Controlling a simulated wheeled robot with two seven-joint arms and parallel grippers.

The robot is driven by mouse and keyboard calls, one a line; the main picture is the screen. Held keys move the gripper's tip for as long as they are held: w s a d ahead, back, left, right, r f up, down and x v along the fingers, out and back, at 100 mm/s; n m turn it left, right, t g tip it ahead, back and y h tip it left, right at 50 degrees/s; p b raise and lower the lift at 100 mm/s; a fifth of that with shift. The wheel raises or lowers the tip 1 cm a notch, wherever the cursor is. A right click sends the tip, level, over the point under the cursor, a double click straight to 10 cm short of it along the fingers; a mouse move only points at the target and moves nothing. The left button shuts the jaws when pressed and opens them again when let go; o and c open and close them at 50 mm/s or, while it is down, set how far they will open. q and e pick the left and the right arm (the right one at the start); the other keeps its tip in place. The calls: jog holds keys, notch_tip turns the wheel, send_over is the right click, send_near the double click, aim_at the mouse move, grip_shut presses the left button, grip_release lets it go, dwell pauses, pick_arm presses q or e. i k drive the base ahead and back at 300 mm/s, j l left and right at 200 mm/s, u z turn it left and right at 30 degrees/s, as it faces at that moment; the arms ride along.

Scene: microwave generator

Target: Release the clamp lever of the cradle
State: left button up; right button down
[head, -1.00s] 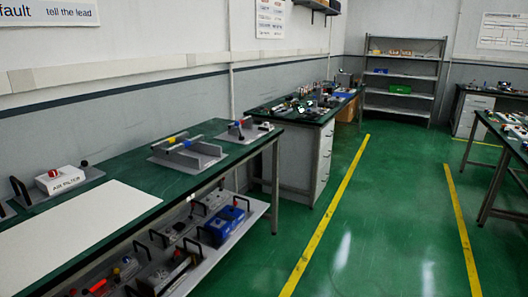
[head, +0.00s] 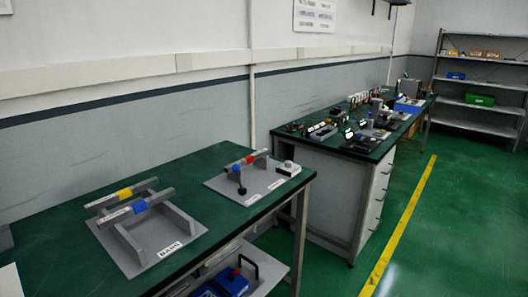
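A grey plate (head: 222,183) near the right end of the green workbench carries a low cradle holding a grey bar with a blue band (head: 232,168) and a red band (head: 250,159). This looks like the cradle. A dark lever with a black knob (head: 242,190) stands at its front; whether it is clamped is too small to tell. A small white block (head: 289,168) sits at the plate's right edge. Neither of my grippers is in view.
A grey rack labelled BARS (head: 188,219) stands left of the cradle, with yellow-banded and blue-banded bars. A blue toolbox (head: 222,284) sits on the shelf below. A second cluttered bench (head: 345,142) stands beyond. Green floor with a yellow line (head: 405,215) is open at right.

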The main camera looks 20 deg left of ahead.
aim_at(235, 168)
jog(key=i+u, duration=0.15)
jog(key=i, duration=0.4)
jog(key=i+l+u, duration=0.1)
jog(key=i, duration=0.5)
jog(key=i+u, duration=0.3)
jog(key=u, duration=0.15)
jog(key=i+u, duration=0.25)
jog(key=u, duration=0.25)
jog(key=i+l+u, duration=0.25)
jog(key=u, duration=0.2)
